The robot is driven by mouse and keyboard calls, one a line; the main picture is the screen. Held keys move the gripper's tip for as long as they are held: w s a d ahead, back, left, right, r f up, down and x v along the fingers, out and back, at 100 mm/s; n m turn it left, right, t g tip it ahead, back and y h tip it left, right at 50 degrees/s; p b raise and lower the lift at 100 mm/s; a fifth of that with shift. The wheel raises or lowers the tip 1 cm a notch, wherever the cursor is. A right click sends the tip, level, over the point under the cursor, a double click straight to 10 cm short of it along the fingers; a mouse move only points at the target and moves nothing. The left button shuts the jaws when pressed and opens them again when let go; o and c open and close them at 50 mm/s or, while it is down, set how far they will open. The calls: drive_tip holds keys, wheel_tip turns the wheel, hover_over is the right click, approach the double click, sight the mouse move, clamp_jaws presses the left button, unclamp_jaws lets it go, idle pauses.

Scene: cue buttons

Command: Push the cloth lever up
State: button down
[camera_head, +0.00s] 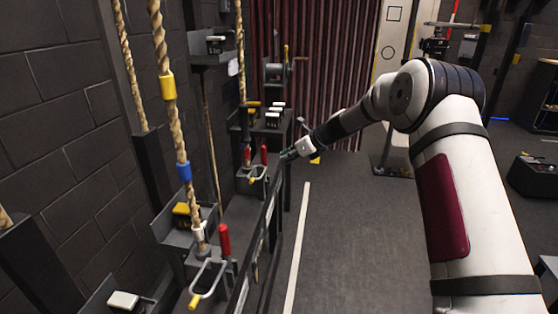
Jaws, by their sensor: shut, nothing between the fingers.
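Several rope-lock levers with red handles stand along the dark rail at the left. A near red-handled lever (224,240) is upright, with a white loop with a yellow end (203,285) beside it. Farther back, two red handles stand close together, a left one (247,156) and a right one (264,154). A pale loop (258,174) sits just below them. No readable label shows which one is the cloth lever. My gripper (287,155) is shut and empty, small in view, just right of the far right red handle; I cannot tell whether they touch.
Thick ropes (170,125) run up the left side. A dark railing (262,228) runs along the lever row. Small boxes with pale tops (273,116) sit on shelves behind. Dark red curtains (315,70) hang at the back. The floor (350,240) right of the railing is clear.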

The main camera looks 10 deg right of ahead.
drive_tip(key=v, duration=0.6)
drive_tip(key=shift+r, duration=0.2)
drive_tip(key=shift+s+r, duration=0.1)
drive_tip(key=s+a+r+n+g+h+p, duration=0.1)
drive_tip(key=s+a+r+n+h+p, duration=0.15)
drive_tip(key=s+r+n, duration=0.8)
drive_tip(key=s+a+r+n+g+h+p, duration=0.1)
drive_tip(key=s+r+n+p, duration=0.25)
drive_tip(key=s+r, duration=0.85)
drive_tip(key=s+d+f+n+h+p, duration=0.1)
drive_tip(key=s+n, duration=0.5)
drive_tip(key=s, duration=1.1)
drive_tip(key=s+d+n+h+p, duration=0.2)
drive_tip(key=s+d+n, duration=0.3)
drive_tip(key=s, duration=1.3)
drive_tip(key=shift+d+f+n+h+p, duration=0.2)
drive_tip(key=shift+f+n+h+p, duration=0.15)
drive_tip(key=shift+n+p, duration=0.5)
